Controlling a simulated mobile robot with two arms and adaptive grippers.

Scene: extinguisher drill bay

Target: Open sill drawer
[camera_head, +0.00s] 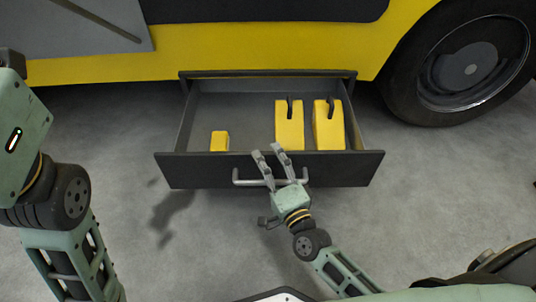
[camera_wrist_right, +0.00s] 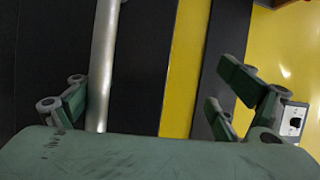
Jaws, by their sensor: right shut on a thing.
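The sill drawer (camera_head: 270,171) is pulled out from under the yellow vehicle, its dark front facing me and its inside showing. A grey bar handle (camera_head: 245,182) runs across its front. My right gripper (camera_head: 268,151) is at the right part of the handle, shut on it, with its fingertips reaching up over the drawer front. In the right wrist view the handle (camera_wrist_right: 103,70) runs beside the left finger, and the contact itself is not clear. My left arm is at the left edge; its gripper is not in view.
Two tall yellow slotted blocks (camera_head: 289,125) (camera_head: 328,125) and a small yellow block (camera_head: 219,141) are in the drawer. The vehicle's yellow sill (camera_head: 230,50) is behind, and a large black wheel (camera_head: 470,65) is at upper right. The grey floor before the drawer is clear.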

